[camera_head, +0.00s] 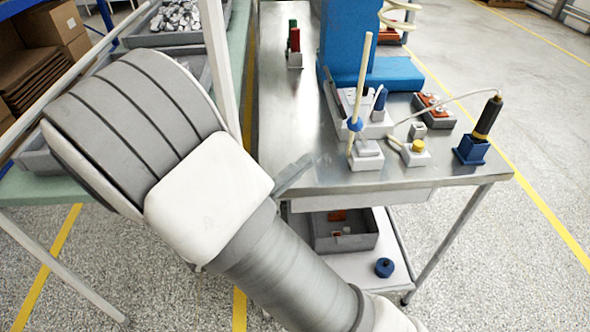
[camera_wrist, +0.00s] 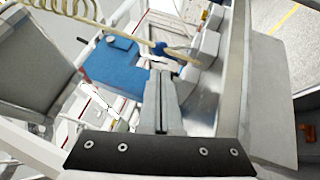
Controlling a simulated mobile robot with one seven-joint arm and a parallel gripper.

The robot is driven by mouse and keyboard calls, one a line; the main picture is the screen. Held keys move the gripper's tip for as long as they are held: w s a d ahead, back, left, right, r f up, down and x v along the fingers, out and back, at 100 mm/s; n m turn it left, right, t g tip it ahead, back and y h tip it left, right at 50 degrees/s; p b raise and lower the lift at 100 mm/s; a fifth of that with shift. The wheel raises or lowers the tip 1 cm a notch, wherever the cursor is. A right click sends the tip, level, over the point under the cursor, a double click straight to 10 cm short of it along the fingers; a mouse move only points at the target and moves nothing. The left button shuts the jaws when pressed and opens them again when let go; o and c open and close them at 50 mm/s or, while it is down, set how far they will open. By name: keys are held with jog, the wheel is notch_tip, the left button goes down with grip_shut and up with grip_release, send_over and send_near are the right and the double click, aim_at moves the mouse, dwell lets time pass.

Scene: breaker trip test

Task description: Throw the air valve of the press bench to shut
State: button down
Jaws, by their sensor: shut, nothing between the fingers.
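The press bench (camera_head: 292,120) is a steel-topped table with a blue press (camera_head: 345,45). A cream pipe (camera_head: 364,72) rises near its front edge and carries a small blue piece (camera_head: 355,125), which looks like the air valve; its handle position is too small to tell. In the wrist view the blue piece (camera_wrist: 158,48) lies just beyond my fingertips. My gripper (camera_head: 312,160) is shut and empty, left of the pipe, over the bench's front part. In the wrist view my gripper (camera_wrist: 163,73) shows its fingers together. It appears apart from the valve.
Right of the pipe stand a white block with a yellow knob (camera_head: 417,146), a red-topped box (camera_head: 433,105) and a black-and-yellow tool in a blue holder (camera_head: 471,150). A grey bin (camera_head: 345,243) sits on the lower shelf. The bench top's left part is mostly clear.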

aim_at(352, 125)
jog(key=b+x, duration=0.1)
jog(key=x, duration=0.9)
jog(key=shift+r, duration=0.15)
jog(key=shift+d+r+m+g+y+p, duration=0.45)
jog(key=shift+r+m+g+p, duration=0.2)
jog(key=shift+p, duration=0.2)
jog(key=d+r+m+g+y, duration=0.2)
jog(key=d+m+g+y, duration=0.1)
jog(key=d+y, duration=0.4)
jog(key=shift+d+r+m+y, duration=0.15)
jog(key=shift+d+m+y, duration=0.05)
jog(key=shift+m+y, duration=0.55)
